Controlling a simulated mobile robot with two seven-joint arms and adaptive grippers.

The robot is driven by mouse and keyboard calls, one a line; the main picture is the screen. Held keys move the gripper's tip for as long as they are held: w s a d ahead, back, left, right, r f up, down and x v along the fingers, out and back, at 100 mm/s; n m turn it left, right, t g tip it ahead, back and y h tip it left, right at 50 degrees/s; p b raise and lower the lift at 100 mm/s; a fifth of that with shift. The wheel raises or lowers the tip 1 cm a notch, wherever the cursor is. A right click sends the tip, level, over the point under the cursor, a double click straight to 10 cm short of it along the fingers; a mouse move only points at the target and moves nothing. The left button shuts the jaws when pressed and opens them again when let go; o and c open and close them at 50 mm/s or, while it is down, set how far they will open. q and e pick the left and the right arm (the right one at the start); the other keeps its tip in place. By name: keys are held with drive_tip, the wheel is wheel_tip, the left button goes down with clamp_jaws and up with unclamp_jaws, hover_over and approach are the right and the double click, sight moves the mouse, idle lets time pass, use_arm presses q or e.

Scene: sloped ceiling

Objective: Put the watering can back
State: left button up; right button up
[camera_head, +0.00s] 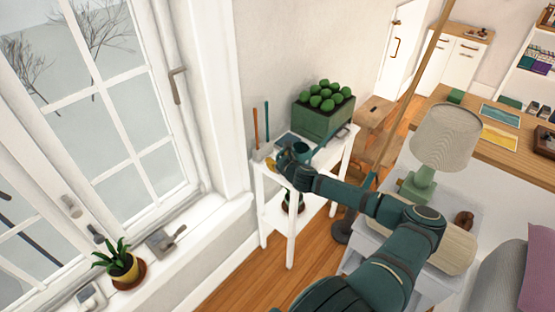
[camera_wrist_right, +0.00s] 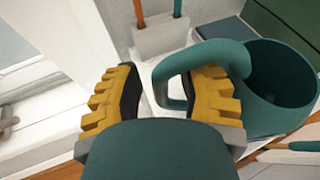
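The teal watering can (camera_head: 301,148) stands on the white side table (camera_head: 265,170) by the window. In the right wrist view its open round body (camera_wrist_right: 285,80) is at the right, and its looped handle (camera_wrist_right: 162,82) reaches left toward my fingers. My right gripper (camera_wrist_right: 165,92) has its yellow fingers spread apart. The handle's near side lies between them, with a gap to the left finger; whether the right finger touches it I cannot tell. In the head view the right gripper (camera_head: 280,160) is at the table's left corner, partly hidden. My left gripper is not in view.
A green planter (camera_head: 322,122) with round plants stands behind the can. A pale holder (camera_head: 262,152) with orange and teal handled tools is at the table's left edge. A potted plant (camera_head: 124,270) is on the windowsill. A lamp (camera_head: 447,136) stands right of my arm.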

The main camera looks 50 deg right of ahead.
drive_tip(key=p+v, duration=0.1)
drive_tip(key=v, duration=1.1)
drive_tip(key=shift+p, duration=0.35)
